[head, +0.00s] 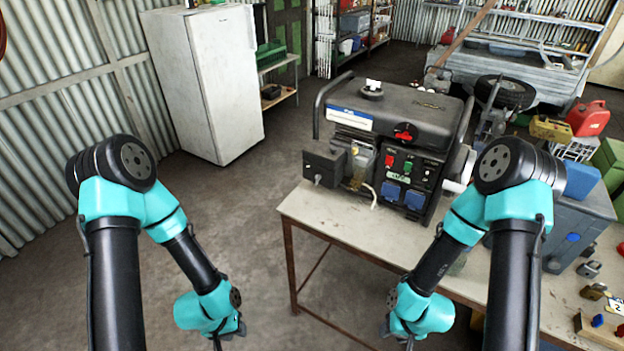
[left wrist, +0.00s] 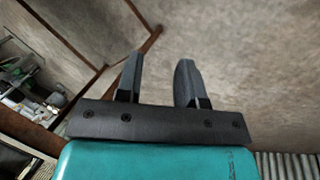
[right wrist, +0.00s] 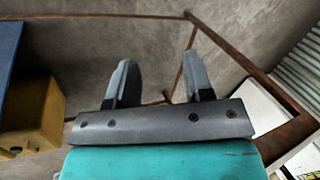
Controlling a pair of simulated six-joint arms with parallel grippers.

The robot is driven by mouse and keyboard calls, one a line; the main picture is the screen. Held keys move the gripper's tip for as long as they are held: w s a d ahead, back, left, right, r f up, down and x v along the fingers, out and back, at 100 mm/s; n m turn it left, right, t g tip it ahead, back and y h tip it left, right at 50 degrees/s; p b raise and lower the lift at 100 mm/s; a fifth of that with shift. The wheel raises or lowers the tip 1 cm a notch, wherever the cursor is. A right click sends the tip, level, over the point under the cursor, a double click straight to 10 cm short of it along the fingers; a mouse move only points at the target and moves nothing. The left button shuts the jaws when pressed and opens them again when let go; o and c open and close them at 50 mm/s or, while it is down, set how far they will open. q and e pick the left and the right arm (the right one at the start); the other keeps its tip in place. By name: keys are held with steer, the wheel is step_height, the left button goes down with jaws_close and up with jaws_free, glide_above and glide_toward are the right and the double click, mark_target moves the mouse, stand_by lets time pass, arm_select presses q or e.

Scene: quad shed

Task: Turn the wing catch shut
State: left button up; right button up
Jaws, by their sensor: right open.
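A black generator (head: 395,125) stands on the table, with a small dark box (head: 324,160) on its left side. A red winged part (head: 404,132) shows on its upper front face. I cannot tell for certain which part is the wing catch, or how it is turned. My left gripper (head: 226,340) hangs low, left of the table and well apart from the generator. In the left wrist view its fingers (left wrist: 160,75) are spread and empty. My right gripper (head: 405,340) is low, in front of the table edge. Its fingers (right wrist: 160,75) are spread and empty.
The table (head: 330,217) has bare top left of and in front of the generator. A grey-blue case (head: 570,230), padlocks (head: 589,269) and a wooden block (head: 600,328) crowd its right side. A white fridge (head: 210,85) stands behind left. The floor at left is clear.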

mark_target(318, 179)
steer(key=shift+o, duration=0.8)
steer(key=o, duration=0.4)
arm_select(q)
steer(key=w+d+r+m+t+h, duration=0.1)
steer(key=w+d+r+m+t, duration=0.2)
steer(key=w, duration=0.4)
steer(key=w+d+r+m+t, duration=0.1)
steer(key=w+d+r+t, duration=0.1)
steer(key=w+r+t, duration=0.3)
arm_select(e)
steer(key=o, duration=0.3)
arm_select(q)
steer(key=w+d+r+m+t+h, duration=0.2)
steer(key=w+d+r+t, duration=0.1)
steer(key=r, duration=0.6)
steer(key=w+d+r+m+t+h, duration=0.2)
steer(key=w+d+r, duration=0.3)
steer(key=r, duration=0.5)
steer(key=shift+w+d+t, duration=0.2)
steer(key=shift+d+t, duration=0.2)
steer(key=shift+t, duration=0.5)
steer(key=x, duration=1.7)
steer(key=shift+d, duration=0.2)
